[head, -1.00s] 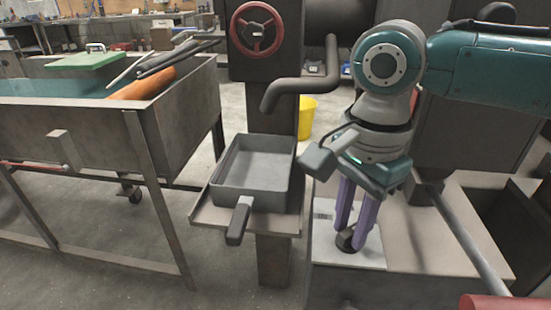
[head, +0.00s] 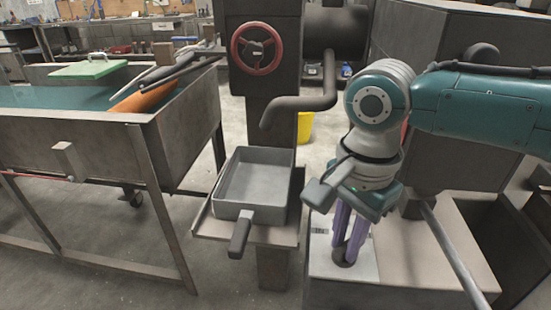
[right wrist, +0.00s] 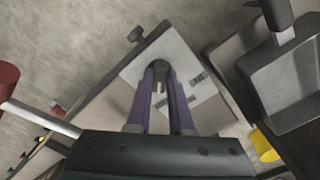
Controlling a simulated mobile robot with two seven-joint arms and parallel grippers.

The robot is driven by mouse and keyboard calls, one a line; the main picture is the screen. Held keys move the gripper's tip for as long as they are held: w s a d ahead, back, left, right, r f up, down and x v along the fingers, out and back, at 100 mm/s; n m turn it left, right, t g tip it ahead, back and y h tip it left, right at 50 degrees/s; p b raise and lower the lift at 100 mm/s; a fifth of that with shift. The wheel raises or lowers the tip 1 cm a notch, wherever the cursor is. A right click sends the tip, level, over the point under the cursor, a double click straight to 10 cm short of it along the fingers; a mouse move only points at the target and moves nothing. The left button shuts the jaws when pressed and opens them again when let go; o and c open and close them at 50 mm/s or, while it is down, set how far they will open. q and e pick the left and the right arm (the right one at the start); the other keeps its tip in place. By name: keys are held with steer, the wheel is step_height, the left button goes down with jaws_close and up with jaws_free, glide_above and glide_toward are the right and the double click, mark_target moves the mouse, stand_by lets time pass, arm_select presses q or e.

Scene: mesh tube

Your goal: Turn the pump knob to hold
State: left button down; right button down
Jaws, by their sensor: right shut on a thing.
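The pump knob (head: 347,258) is a small dark knob on a pale plate (head: 362,272) on top of the grey pump housing. My right gripper (head: 349,254) points down with its purple fingers shut on the knob. In the right wrist view the fingertips close around the dark knob (right wrist: 159,68) on the pale plate; the fingers hide part of it. Lettering on the plate is too small to read. My left gripper is not in view.
A grey pan (head: 256,183) with a dark handle sits on a metal shelf left of the housing, below a bent spout (head: 300,103) and a red handwheel (head: 259,48). A water-filled trough (head: 70,95) stands at left. A yellow bucket (head: 305,126) is behind.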

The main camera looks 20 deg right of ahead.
steer(key=n+p, duration=0.1)
steer(key=p, duration=0.3)
steer(key=shift+s+a+r+n+p, duration=0.1)
steer(key=shift+s+r+n+p, duration=0.05)
steer(key=shift+r+n+p, duration=0.2)
steer(key=shift+n, duration=0.35)
steer(key=n, duration=0.1)
steer(key=n+p, duration=0.1)
steer(key=n, duration=0.1)
steer(key=shift+f+p, duration=0.25)
steer(key=shift+p, duration=0.05)
steer(key=shift+n+p, duration=0.3)
steer(key=shift+n, duration=1.3)
steer(key=shift+f, duration=0.1)
steer(key=shift+n, duration=0.3)
steer(key=c, duration=0.8)
jaws_free()
